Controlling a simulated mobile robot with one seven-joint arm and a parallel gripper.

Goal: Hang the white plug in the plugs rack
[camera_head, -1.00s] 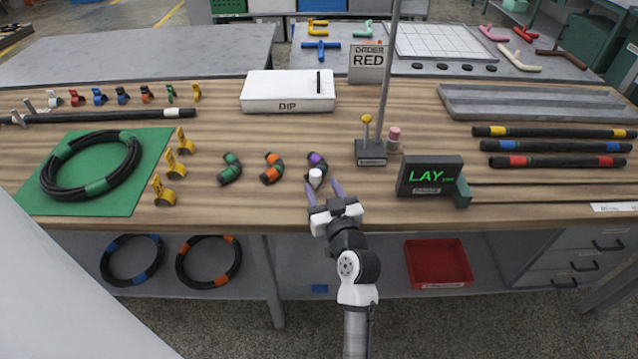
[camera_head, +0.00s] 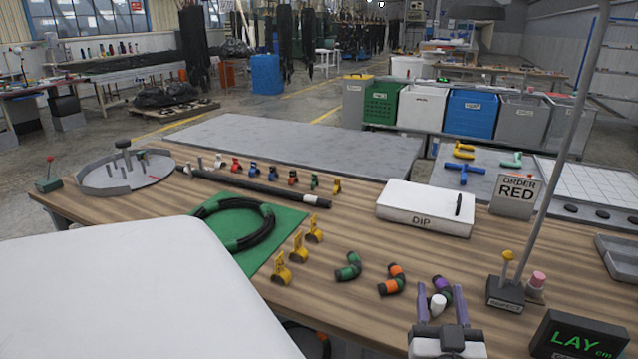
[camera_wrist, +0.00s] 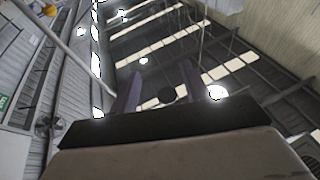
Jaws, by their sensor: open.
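A small white plug (camera_head: 438,303) shows in the head view at the near end of a black elbow hose with a purple band (camera_head: 443,286). Whether it sits in the hose or in front of it, I cannot tell. My gripper (camera_head: 440,291) is open, its two purple-grey fingers on either side of the plug in the picture; contact cannot be told. The wrist view shows the fingers (camera_wrist: 160,82) apart against the ceiling, with a dark round shape between them that I cannot identify. No plugs rack can be made out for certain.
Elbow hoses with orange (camera_head: 392,280) and green (camera_head: 348,267) bands lie to the left. Yellow clips (camera_head: 299,248) stand beside the green mat (camera_head: 272,255). The inspect stand (camera_head: 505,294) and LAY display (camera_head: 577,340) are close on the right. The DIP box (camera_head: 425,205) lies behind.

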